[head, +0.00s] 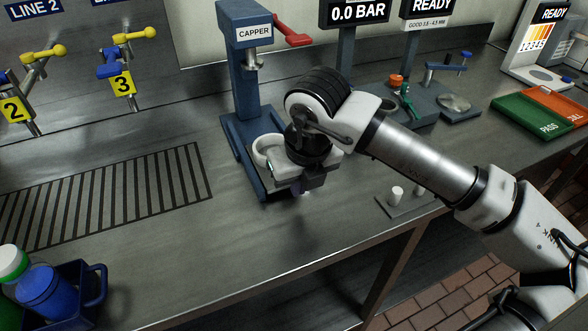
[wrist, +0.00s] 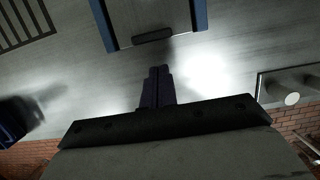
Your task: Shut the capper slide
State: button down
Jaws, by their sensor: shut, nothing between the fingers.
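The capper (head: 247,75) is a blue press with a red lever (head: 291,32) at its upper right. Its slide sits low between blue base rails and carries a white ring holder (head: 267,150), partly hidden by my wrist. In the wrist view the grey slide plate (wrist: 150,14) lies between the two blue rails, with a dark handle bar (wrist: 153,35) at its near edge. My gripper (head: 304,188) is at the front of the slide, fingers together and empty. In the wrist view the fingertips (wrist: 159,69) appear just short of the handle bar; I cannot tell whether they touch it.
A small plate with white pegs (head: 397,192) lies right of the capper near the bench edge. A blue crate with bottles (head: 88,285) is at lower left. A dark slotted grate (head: 110,195) lies left of the capper. Bare bench lies between crate and capper.

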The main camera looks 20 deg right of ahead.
aim_at(273, 140)
jog(key=shift+w+r, duration=0.1)
jog(key=shift+w, duration=1.05)
jog(key=shift+w+f, duration=0.15)
jog(key=shift+f, duration=0.05)
jog(key=w+b, duration=0.1)
jog(key=w, duration=0.2)
jog(key=w+b, duration=0.2)
jog(key=w, duration=0.1)
jog(key=w+b, duration=0.1)
jog(key=w, duration=0.2)
jog(key=shift+w+a+b, duration=0.25)
jog(key=shift+w+b, duration=0.15)
jog(key=shift+w+r, duration=0.15)
jog(key=shift+w, duration=0.35)
jog(key=shift+r, duration=0.1)
